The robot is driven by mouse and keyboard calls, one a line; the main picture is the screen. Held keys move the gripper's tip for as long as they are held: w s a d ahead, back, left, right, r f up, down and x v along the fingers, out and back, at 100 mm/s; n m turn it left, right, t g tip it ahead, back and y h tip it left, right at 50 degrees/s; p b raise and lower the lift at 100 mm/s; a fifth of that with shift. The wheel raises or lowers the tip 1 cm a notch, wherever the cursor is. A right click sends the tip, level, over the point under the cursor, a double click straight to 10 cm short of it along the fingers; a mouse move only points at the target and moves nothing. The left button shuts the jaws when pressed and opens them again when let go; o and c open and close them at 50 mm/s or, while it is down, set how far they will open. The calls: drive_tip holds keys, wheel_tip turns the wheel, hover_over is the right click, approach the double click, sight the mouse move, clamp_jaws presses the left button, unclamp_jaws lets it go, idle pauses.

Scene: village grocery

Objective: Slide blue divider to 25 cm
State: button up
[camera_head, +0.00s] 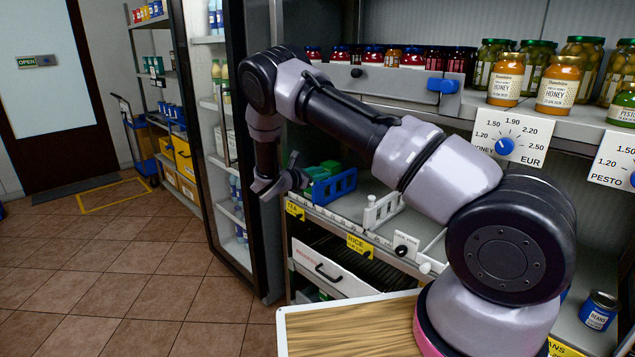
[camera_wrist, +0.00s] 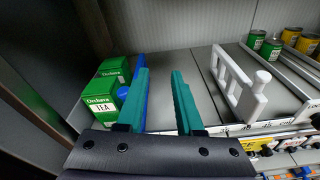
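The blue divider (camera_head: 335,187) stands upright on the middle shelf, at its left part in the head view. In the wrist view a strip of the blue divider (camera_wrist: 140,62) and its blue knob (camera_wrist: 123,93) show at the left finger, which hides much of it. My gripper (camera_wrist: 161,72) is open, its two teal fingers apart over the shelf. Whether the left finger touches the divider, and on which side it passes, I cannot tell. In the head view my gripper (camera_head: 292,172) is at the shelf's left end, beside the divider.
Green tea boxes (camera_wrist: 103,97) stand just left of the blue divider. A white divider (camera_head: 383,211) stands to the right, with bare shelf between. Above is a shelf of jars (camera_head: 505,79); below is a drawer (camera_head: 330,268). A wooden-topped board (camera_head: 350,328) is in front.

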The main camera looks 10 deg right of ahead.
sight(318, 184)
drive_tip(key=w+a+f+n+t+y, duration=0.2)
drive_tip(key=a+f+n+t, duration=0.2)
drive_tip(key=a+f+n, duration=0.3)
drive_tip(key=shift+m, duration=0.7)
drive_tip(key=x, duration=1)
drive_tip(key=shift+d+f, duration=0.15)
drive_tip(key=shift+d, duration=0.55)
clamp_jaws()
